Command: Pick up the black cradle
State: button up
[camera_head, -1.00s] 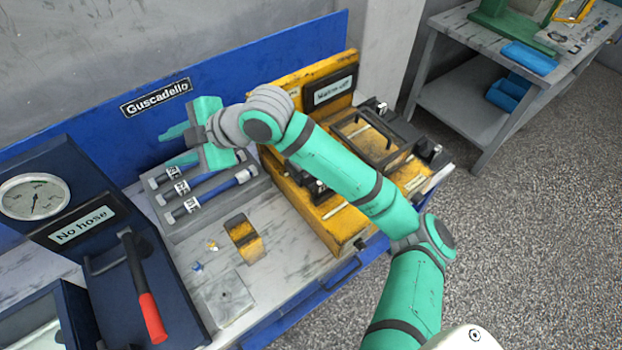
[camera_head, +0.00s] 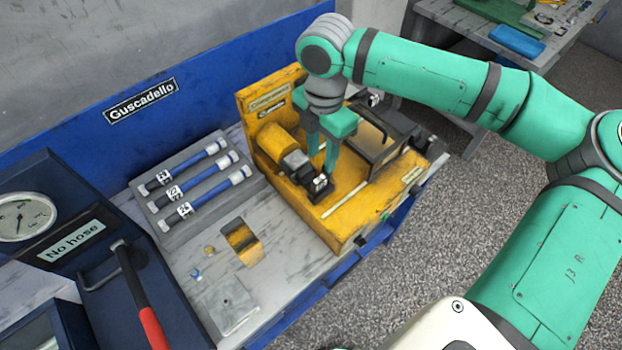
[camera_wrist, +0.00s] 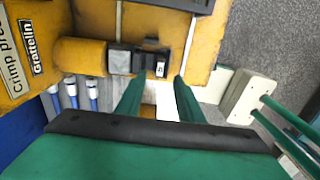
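A small black block with a white label (camera_head: 320,187), which looks like the black cradle, sits on the yellow crimp press (camera_head: 345,215) at the end of a yellow cylinder (camera_head: 277,140) and dark blocks. It also shows in the wrist view (camera_wrist: 157,66), just beyond my fingertips. My gripper (camera_head: 322,165) points down over the press with its green fingers close to the block. In the wrist view my gripper (camera_wrist: 159,80) is open, with an empty gap between the fingers. I cannot tell whether a finger touches the block.
A black-framed guard (camera_head: 380,140) stands on the press right of my gripper. A grey rack (camera_head: 150,195) with blue hoses lies to the left. A dark blue gauge unit (camera_head: 60,220) with a red-handled lever stands at the far left.

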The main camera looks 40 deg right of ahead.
aim_at(319, 179)
notch_tip(319, 179, down, 4)
jog(key=shift+a+r, duration=0.1)
jog(key=shift+s+f, duration=0.25)
jog(key=shift+f, duration=0.25)
notch_tip(319, 179, down, 5)
jog(key=shift+w+a+f, duration=0.1)
jog(key=shift+a, duration=0.05)
jog(key=shift+w, duration=0.1)
grip_shut()
